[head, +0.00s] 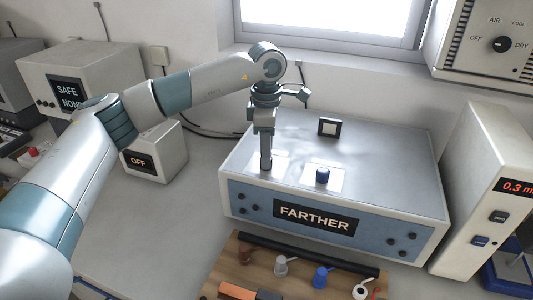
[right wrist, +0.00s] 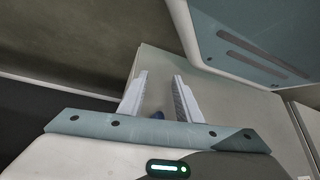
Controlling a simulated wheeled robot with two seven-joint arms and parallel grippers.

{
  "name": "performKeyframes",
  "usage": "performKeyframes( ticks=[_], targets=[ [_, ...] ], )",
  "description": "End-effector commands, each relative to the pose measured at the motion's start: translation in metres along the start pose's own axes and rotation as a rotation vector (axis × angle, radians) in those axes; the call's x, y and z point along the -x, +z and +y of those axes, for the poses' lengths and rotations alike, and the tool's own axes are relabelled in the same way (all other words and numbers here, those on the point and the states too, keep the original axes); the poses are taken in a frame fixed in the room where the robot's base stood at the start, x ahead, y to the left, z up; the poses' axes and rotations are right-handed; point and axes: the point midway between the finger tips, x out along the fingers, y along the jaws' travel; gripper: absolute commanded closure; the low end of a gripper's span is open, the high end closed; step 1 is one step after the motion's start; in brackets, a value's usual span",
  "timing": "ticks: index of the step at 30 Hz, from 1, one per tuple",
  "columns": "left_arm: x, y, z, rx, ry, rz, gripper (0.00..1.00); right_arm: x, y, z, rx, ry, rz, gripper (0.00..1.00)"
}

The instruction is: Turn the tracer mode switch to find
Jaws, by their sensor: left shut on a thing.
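A large grey and blue box (head: 400,161) stands on the bench, its front display reading FARTHER. My left gripper (head: 266,166) points straight down at a second pale plate (head: 277,160), left of the blue knob. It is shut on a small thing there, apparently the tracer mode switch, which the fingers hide. Its setting cannot be seen. My right gripper (right wrist: 159,95) shows in the right wrist view, its fingers apart with nothing visibly held.
A small white box (head: 168,160) reads OFF at the left. A wooden tray (head: 228,262) with several small items lies in front. A black-framed square (head: 330,127) stands on the box top. A white unit (head: 480,190) with a red readout stands at the right.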

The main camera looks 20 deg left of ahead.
Motion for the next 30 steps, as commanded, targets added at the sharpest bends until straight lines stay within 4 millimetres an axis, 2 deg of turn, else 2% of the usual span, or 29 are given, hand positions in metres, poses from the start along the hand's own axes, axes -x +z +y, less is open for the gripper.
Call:
performKeyframes(
  ticks=[2,3,5,20,26,30],
  targets=[
    [0.003,0.0,0.001,0.0,0.005,-0.002,0.96,0.0,0.0,0.0,0.0,0.0,0.0,0.69],
    [0.003,0.0,0.001,0.0,0.005,-0.002,0.67,0.0,0.0,0.0,0.0,0.0,0.0,0.69],
    [0.002,0.0,0.001,0.0,0.004,-0.002,0.55,0.0,0.0,0.0,0.0,0.0,0.0,0.69],
    [0.007,0.0,0.001,0.001,0.002,-0.001,0.55,0.003,0.004,0.001,0.0,0.001,-0.013,0.69],
    [0.024,0.0,0.001,0.001,0.002,0.0,0.55,0.01,0.025,0.002,0.0,0.003,-0.069,0.69],
    [0.042,0.0,0.001,0.0,0.003,0.0,0.55,0.018,0.056,0.009,0.001,0.011,-0.146,0.69]
  ],
)
